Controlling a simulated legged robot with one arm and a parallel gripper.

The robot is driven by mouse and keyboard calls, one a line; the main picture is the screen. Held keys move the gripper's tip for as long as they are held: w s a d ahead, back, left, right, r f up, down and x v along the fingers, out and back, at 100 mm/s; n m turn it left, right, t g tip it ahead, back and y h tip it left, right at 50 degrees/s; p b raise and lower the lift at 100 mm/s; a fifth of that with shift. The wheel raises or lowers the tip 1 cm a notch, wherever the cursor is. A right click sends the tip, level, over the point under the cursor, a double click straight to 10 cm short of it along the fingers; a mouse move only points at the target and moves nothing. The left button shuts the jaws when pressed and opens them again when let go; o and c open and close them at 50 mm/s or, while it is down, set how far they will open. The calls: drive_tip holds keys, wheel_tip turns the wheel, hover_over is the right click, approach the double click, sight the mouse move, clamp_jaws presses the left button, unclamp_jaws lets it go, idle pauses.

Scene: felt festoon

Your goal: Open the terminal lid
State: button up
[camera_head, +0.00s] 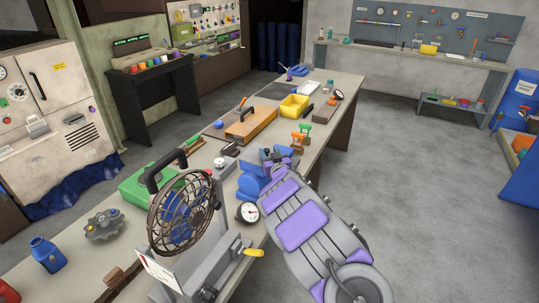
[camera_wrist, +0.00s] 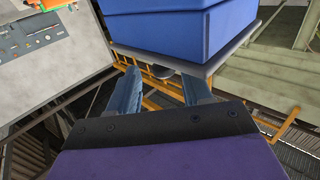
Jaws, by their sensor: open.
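I cannot tell for certain which thing is the terminal lid. A dark console with green displays (camera_head: 133,46) stands against the wall at the upper left of the head view. My gripper (camera_wrist: 160,78) is open, with its two blue-grey fingers apart and nothing visibly held between them. In the wrist view a large blue box (camera_wrist: 180,28) on a grey plate lies beyond the fingertips. A grey panel with small controls (camera_wrist: 45,45) is at its upper left. In the head view my purple and grey arm reaches over the workbench (camera_head: 340,84), and my fingers are hard to make out.
On the bench are a caged fan (camera_head: 187,207), a green case (camera_head: 150,183), a gauge (camera_head: 248,212), an orange-brown board with a handle (camera_head: 250,122) and a yellow bin (camera_head: 294,106). A cream cabinet (camera_head: 62,95) stands left. The floor right of the bench is clear.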

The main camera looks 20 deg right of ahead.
drive_tip(key=shift+a+r, duration=0.1)
drive_tip(key=shift+a, duration=0.3)
drive_tip(key=shift+d, duration=0.25)
drive_tip(key=c, duration=0.6)
clamp_jaws()
